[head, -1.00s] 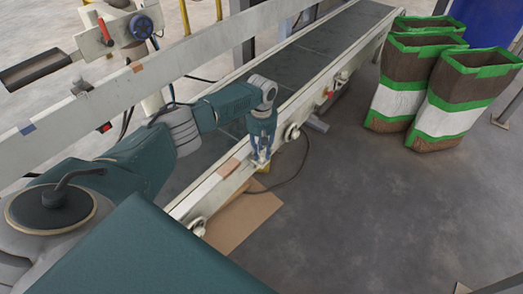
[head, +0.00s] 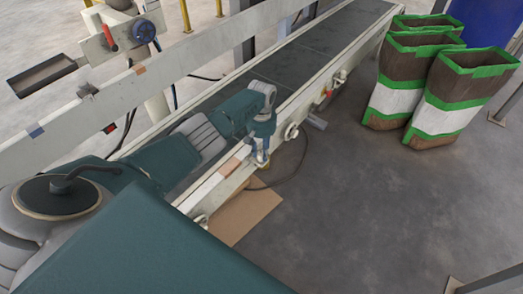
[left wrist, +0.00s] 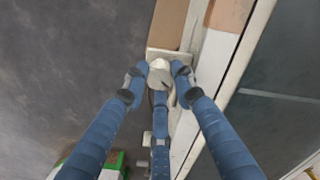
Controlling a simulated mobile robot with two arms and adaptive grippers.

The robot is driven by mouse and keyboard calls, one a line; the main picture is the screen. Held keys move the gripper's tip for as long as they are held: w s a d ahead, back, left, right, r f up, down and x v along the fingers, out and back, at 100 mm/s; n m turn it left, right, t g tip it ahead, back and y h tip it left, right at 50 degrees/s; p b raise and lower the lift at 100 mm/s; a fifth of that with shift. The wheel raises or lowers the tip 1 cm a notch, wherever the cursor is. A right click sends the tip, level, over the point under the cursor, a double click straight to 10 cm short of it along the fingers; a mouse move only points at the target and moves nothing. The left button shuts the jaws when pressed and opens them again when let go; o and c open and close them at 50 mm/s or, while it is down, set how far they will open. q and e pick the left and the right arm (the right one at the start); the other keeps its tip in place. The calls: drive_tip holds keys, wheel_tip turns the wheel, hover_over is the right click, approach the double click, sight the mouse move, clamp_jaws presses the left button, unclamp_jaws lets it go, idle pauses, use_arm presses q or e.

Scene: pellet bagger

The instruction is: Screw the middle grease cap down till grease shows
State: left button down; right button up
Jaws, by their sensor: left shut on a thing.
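My left gripper (head: 262,158) points down at the near side rail of the conveyor, at a small fitting there. In the left wrist view its blue fingers (left wrist: 160,82) close around a small pale rounded cap (left wrist: 159,70), which sits on a light plate (left wrist: 183,58) beside the rail. The gripper is shut on this cap, with fingers to its left, right and front. The fingers hide part of the cap, and I cannot make out any grease. My right gripper is not in view.
The conveyor's dark belt (head: 285,65) runs to the back. Round bearing fittings (head: 292,131) stand along its near rail. Cardboard (head: 243,213) lies on the floor below. Open striped bags (head: 445,105) stand at right. The floor between is mostly clear, apart from a dark cable.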

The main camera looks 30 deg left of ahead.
use_arm(q)
drive_tip(key=m, duration=0.6)
drive_tip(key=shift+w+a+r, duration=0.2)
drive_tip(key=shift+w, duration=0.05)
drive_tip(key=m, duration=0.7)
drive_tip(key=shift+w+d+m, duration=0.1)
drive_tip(key=shift+m, duration=0.2)
drive_tip(key=m, duration=0.4)
drive_tip(key=shift+d+m, duration=0.1)
drive_tip(key=shift+m, duration=1.1)
drive_tip(key=m, duration=0.2)
drive_tip(key=shift+d+m, duration=0.1)
drive_tip(key=shift+m, duration=1)
drive_tip(key=shift+d+m+b, duration=0.15)
drive_tip(key=shift+m+b, duration=0.15)
drive_tip(key=shift+m, duration=0.7)
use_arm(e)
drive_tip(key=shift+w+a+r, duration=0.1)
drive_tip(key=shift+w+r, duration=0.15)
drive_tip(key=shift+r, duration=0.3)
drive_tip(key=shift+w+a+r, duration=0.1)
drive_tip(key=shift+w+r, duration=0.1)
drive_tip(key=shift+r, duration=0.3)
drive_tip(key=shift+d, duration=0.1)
